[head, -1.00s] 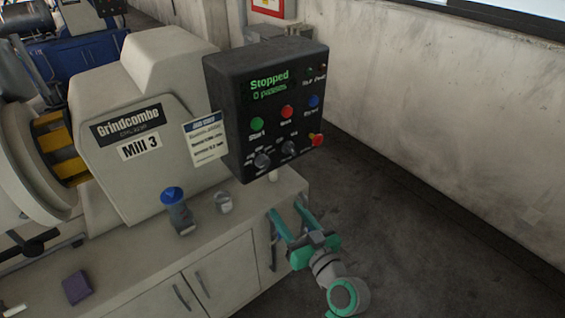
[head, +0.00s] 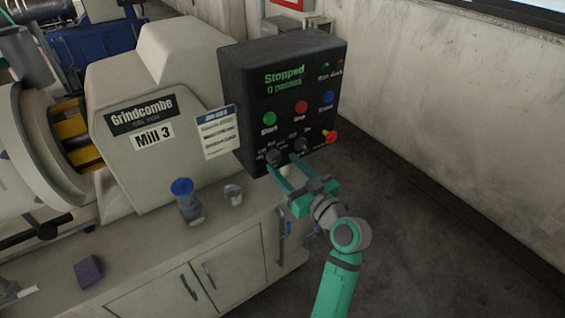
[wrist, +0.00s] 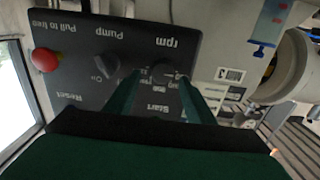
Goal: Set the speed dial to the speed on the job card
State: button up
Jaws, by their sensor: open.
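The speed dial (head: 274,156), a dark round knob, is at the lower left of the black control box (head: 250,120). It also shows upside down in the wrist view (wrist: 163,73), beside the word "rpm"; its setting is too small to read. My gripper (head: 281,161) is open and reaches up to the box from below. In the wrist view the dial appears between the two green fingertips (wrist: 159,80); I cannot tell whether they touch it. The job card (head: 217,133) hangs left of the box, its writing too blurred to read.
The pump knob (head: 299,145) sits close right of the dial, with a red pull knob (head: 329,136) beyond. Start (head: 269,118), stop (head: 300,107) and reset buttons sit above. The display (head: 284,80) reads "Stopped".

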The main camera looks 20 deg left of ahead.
aim_at(274, 157)
jog(key=shift+s+x, duration=0.2)
jog(key=shift+x, duration=1.05)
jog(key=shift+a, duration=0.15)
jog(key=c, duration=1.1)
jog(key=shift+o, duration=0.2)
